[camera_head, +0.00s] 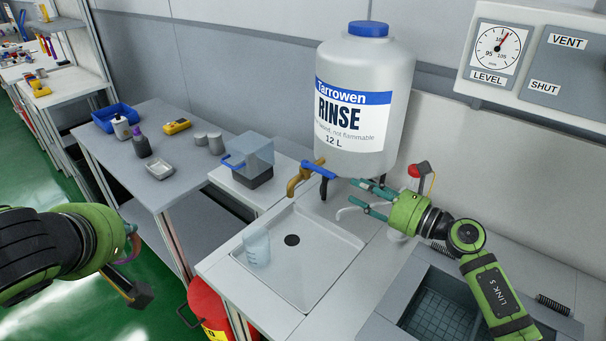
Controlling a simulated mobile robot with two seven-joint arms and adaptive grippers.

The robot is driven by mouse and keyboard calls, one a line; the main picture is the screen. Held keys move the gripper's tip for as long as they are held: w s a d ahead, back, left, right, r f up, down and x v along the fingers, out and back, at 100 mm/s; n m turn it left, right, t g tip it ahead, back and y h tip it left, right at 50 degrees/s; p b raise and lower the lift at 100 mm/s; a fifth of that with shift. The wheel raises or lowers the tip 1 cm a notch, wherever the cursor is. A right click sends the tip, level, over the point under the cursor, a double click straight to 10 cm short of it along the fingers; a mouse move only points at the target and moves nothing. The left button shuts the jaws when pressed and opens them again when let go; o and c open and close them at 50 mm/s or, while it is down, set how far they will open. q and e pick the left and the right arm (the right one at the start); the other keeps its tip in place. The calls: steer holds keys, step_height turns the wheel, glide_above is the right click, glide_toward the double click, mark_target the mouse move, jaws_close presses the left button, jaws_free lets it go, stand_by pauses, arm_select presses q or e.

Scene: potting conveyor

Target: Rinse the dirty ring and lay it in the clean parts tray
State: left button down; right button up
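I cannot make out the dirty ring, and no tray is marked as the clean parts tray. The rinse bottle (362,75) stands behind the sink (328,262), with a brass tap (296,182) and blue lever (313,165) at its base. A clear beaker (257,246) stands in the sink's left part. My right gripper (353,190) is beside the tap, to its right, with its teal fingers apart and nothing visible between them.
A recessed bin with a grid bottom (438,314) lies at lower right, partly behind my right arm. A clear-topped box (252,160) stands left of the tap. The grey side table holds a small metal tray (160,170), bottles and a blue bin (115,115). A red container (208,305) stands below.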

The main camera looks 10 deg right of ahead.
mark_target(335, 177)
steer(key=p+x, duration=0.2)
steer(key=x, duration=0.8)
steer(key=shift+a+r, duration=0.15)
steer(key=shift+s, duration=0.1)
